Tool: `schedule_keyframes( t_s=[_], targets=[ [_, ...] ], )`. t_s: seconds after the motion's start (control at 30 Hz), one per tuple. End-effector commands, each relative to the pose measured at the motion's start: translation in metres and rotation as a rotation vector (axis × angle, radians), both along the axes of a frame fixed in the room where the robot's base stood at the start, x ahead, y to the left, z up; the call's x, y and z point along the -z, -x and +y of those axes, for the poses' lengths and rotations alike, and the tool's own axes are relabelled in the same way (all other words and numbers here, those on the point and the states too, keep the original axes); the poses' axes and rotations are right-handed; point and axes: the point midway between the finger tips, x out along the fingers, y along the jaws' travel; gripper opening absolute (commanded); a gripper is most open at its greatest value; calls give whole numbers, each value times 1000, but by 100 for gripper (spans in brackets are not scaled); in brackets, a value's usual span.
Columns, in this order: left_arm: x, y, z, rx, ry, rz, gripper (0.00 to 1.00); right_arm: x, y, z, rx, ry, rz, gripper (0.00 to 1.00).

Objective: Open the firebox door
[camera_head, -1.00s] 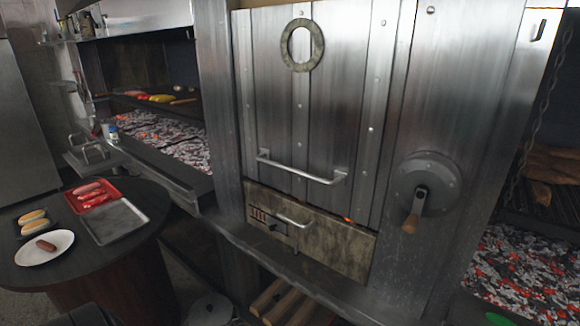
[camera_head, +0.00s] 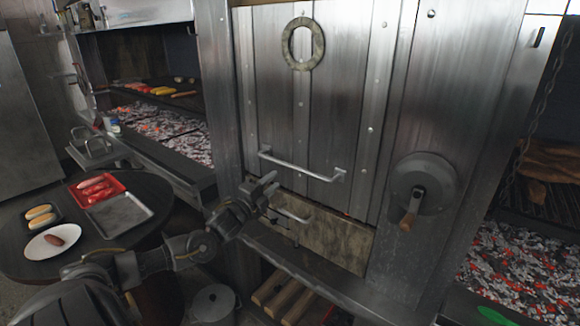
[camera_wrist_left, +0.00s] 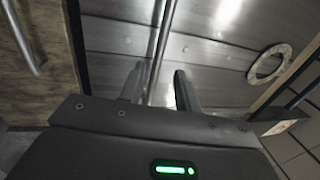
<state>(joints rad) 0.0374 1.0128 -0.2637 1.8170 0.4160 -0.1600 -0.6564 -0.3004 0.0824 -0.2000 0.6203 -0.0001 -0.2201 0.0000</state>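The large steel door (camera_head: 335,110) is shut, with a ring-shaped plate (camera_head: 303,43) high on it and a horizontal bar handle (camera_head: 308,171) near its lower edge. Below it is a shut, stained metal panel (camera_head: 340,245) with a smaller handle (camera_head: 292,215). My left gripper (camera_head: 269,188) is at the door's lower left, just below the bar's left end, hiding the panel's left part. In the left wrist view, the bar (camera_wrist_left: 160,35) runs down between the open fingers (camera_wrist_left: 160,92). Contact cannot be told. My right gripper is not in view.
A crank wheel (camera_head: 422,180) with a wooden grip (camera_head: 408,222) is right of the door. A ledge (camera_head: 320,288) juts out below, above split logs (camera_head: 285,295). A round table (camera_head: 110,250) holding food trays stands left. Glowing coals (camera_head: 520,270) lie at the right.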

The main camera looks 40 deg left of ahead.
Motion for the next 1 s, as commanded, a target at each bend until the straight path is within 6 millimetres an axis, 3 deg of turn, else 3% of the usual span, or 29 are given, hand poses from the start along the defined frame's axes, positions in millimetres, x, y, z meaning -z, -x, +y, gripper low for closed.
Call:
schedule_keyframes(
  t_s=[0.5, 0.7, 1.0],
  targets=[
    [-18, -81, 2, 0, 3, -1, 33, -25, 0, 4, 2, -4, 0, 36],
    [-19, -93, 1, 2, 3, 0, 33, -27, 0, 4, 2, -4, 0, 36],
    [-18, -94, 1, 1, 2, 1, 30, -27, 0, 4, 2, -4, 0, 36]
  ],
)
